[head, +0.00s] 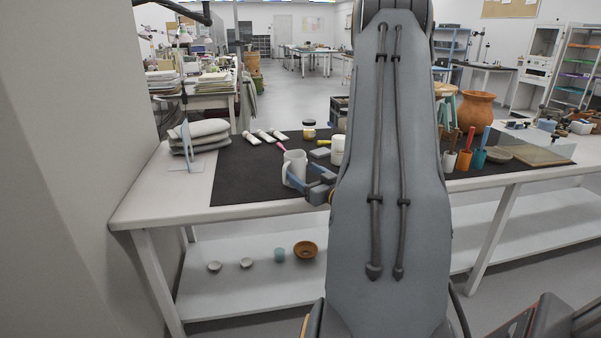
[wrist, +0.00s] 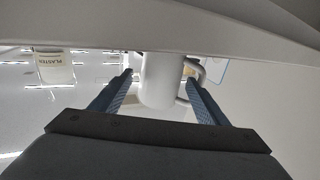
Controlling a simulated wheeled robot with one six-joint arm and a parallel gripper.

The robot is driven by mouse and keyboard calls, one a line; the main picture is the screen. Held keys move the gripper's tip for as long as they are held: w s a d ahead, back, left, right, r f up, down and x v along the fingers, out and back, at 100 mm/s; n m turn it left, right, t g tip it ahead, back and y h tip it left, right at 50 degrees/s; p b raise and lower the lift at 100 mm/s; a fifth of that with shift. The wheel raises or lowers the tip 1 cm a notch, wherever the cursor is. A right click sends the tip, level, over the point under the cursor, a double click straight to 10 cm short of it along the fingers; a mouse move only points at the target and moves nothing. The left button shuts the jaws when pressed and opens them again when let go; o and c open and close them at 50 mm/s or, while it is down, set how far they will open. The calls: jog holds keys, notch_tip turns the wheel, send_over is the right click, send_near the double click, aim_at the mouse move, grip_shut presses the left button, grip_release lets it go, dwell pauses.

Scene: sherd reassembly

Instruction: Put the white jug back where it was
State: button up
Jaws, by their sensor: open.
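The white jug (head: 294,165) stands upright near the front edge of the dark mat (head: 245,182), its handle to the left in the head view. My gripper (head: 304,180) is open at the jug, low over the table's front. In the wrist view, which looks upside down, the jug (wrist: 160,80) sits between the two spread blue fingers of my gripper (wrist: 160,90). Its handle shows at the right, beside the right finger. Whether either finger touches the jug cannot be told. My arm hides the middle of the table.
A white plaster tub (head: 338,150) stands behind and right of the jug; it also shows in the wrist view (wrist: 55,68). White tubes (head: 264,136) and a yellow-lidded jar (head: 309,130) lie farther back. Grey pads (head: 200,133) are at left. The mat's left front is clear.

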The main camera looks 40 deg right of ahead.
jog(key=s+a, duration=0.1)
jog(key=s, duration=0.9)
jog(key=shift+a, duration=0.35)
jog(key=w+a+n+g+p, duration=0.1)
jog(key=w+a+g+p, duration=0.2)
jog(key=a+g, duration=0.3)
jog(key=w+a+g+p, duration=0.3)
jog(key=a, duration=0.5)
jog(key=s+a+r+g+y+p, duration=0.1)
jog(key=s+a+r+g, duration=0.3)
jog(key=s+a, duration=0.5)
jog(key=s+a+r+g+y+p, duration=0.1)
jog(key=s+a+r+g+p, duration=0.3)
jog(key=s+a, duration=0.5)
jog(key=a, duration=0.5)
jog(key=shift+a+n+g+y, duration=0.15)
jog(key=shift+n+g+y, duration=0.15)
jog(key=shift+n+y, duration=0.1)
jog(key=shift+s+a, duration=0.15)
jog(key=shift+s, duration=0.05)
jog(key=shift+c, duration=0.4)
